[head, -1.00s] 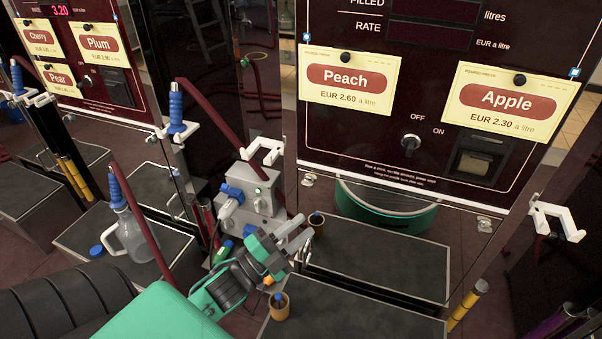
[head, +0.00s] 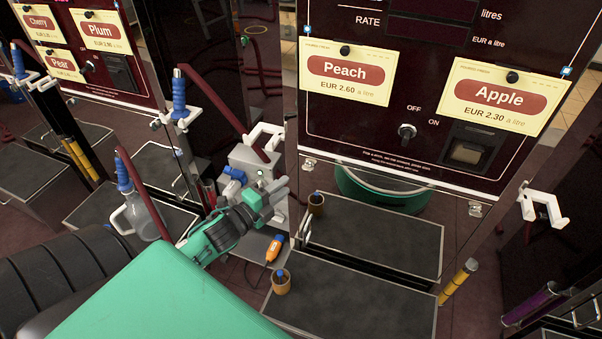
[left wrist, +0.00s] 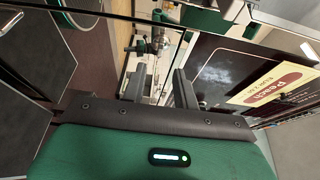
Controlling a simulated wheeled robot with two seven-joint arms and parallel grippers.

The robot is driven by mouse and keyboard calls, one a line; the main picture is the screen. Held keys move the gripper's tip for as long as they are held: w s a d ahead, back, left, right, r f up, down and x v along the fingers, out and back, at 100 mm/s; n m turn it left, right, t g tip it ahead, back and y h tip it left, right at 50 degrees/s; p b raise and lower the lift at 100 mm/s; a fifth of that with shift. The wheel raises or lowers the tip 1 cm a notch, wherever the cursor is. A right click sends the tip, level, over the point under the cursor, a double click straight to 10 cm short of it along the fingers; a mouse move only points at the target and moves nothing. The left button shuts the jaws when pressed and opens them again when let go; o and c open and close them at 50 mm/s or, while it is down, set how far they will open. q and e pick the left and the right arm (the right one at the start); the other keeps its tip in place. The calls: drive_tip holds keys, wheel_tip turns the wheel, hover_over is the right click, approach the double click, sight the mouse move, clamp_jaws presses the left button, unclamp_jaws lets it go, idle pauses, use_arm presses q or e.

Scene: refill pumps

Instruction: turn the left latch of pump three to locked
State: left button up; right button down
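Pump three appears to be the dark front panel with the Peach card (head: 345,72) and the Apple card (head: 500,96); no pump number is legible. Its left latch (head: 309,165) is a small silver fitting at the panel's lower left corner; its turn is too small to read. A similar right latch (head: 475,209) sits at the lower right. My left gripper (head: 280,188) is left of and a little below the left latch, apart from it. In the left wrist view its fingers (left wrist: 159,88) are spread with nothing between them. My right gripper is not in view.
A grey box with a blue connector (head: 256,165) stands close behind my left gripper. A white hook bracket (head: 265,135) juts out beside the panel. An orange handheld item (head: 273,248) and a small brown cup (head: 281,283) are below. A glass jug (head: 145,218) stands at left.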

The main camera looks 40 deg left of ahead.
use_arm(q)
drive_tip(key=shift+w+d, duration=0.2)
drive_tip(key=shift+w, duration=1.1)
drive_tip(key=shift+w+d, duration=0.25)
drive_tip(key=shift+w, duration=1.05)
drive_tip(key=shift+w+d, duration=0.2)
drive_tip(key=shift+w, duration=1.1)
drive_tip(key=shift+c, duration=0.2)
clamp_jaws()
